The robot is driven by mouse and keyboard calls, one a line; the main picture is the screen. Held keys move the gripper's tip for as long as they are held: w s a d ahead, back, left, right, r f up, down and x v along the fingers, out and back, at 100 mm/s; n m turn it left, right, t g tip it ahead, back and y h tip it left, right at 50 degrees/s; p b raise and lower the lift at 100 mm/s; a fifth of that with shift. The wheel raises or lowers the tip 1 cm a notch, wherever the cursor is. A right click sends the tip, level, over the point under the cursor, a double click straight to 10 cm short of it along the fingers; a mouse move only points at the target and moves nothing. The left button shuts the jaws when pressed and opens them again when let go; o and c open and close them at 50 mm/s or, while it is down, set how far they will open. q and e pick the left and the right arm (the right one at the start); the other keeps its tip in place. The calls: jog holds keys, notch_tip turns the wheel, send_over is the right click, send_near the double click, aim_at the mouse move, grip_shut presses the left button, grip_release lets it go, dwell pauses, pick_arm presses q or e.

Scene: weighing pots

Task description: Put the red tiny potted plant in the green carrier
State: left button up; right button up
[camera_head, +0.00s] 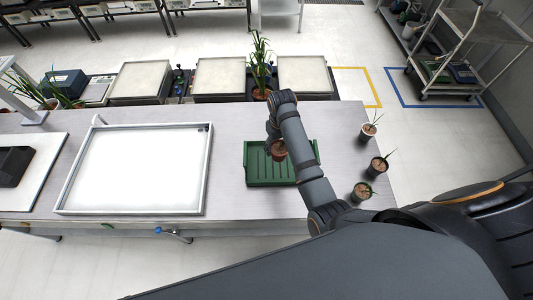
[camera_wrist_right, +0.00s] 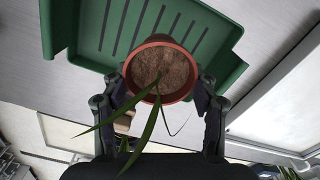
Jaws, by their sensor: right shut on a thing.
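The red tiny potted plant (camera_wrist_right: 161,70) has a reddish-brown pot, brown soil and a few thin green leaves. My right gripper (camera_wrist_right: 160,88) is shut on its pot, with one finger on each side. In the head view the pot (camera_head: 278,150) shows over the green carrier (camera_head: 258,175), partly hidden by my right arm. The green carrier (camera_wrist_right: 212,38) is a ribbed tray behind the pot in the wrist view. I cannot tell whether the pot touches it. My left gripper is not in view.
Several small potted plants, including one pot (camera_head: 367,133) and another (camera_head: 361,192), stand right of the carrier on the grey table (camera_head: 228,150). A large white framed tray (camera_head: 137,168) lies left. A dark device (camera_head: 12,165) sits at the far left. A trolley (camera_head: 455,70) stands beyond.

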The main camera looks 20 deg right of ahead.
jog(key=w+a+f, duration=0.1)
jog(key=f, duration=0.1)
jog(key=w+a+f, duration=0.2)
jog(key=f, duration=0.1)
jog(key=shift+w+a+f, duration=0.1)
jog(key=shift+a+f, duration=0.25)
jog(key=shift+a, duration=0.05)
jog(key=shift+a+f, duration=0.15)
notch_tip(320, 180, down, 2)
jog(key=shift+a+f, duration=0.1)
jog(key=shift+f, duration=0.15)
jog(key=shift+w+f, duration=0.1)
jog(key=shift+f, duration=0.45)
jog(key=o, duration=1.1)
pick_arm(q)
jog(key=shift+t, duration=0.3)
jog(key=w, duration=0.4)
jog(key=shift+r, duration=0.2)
pick_arm(e)
jog(key=shift+o, duration=0.4)
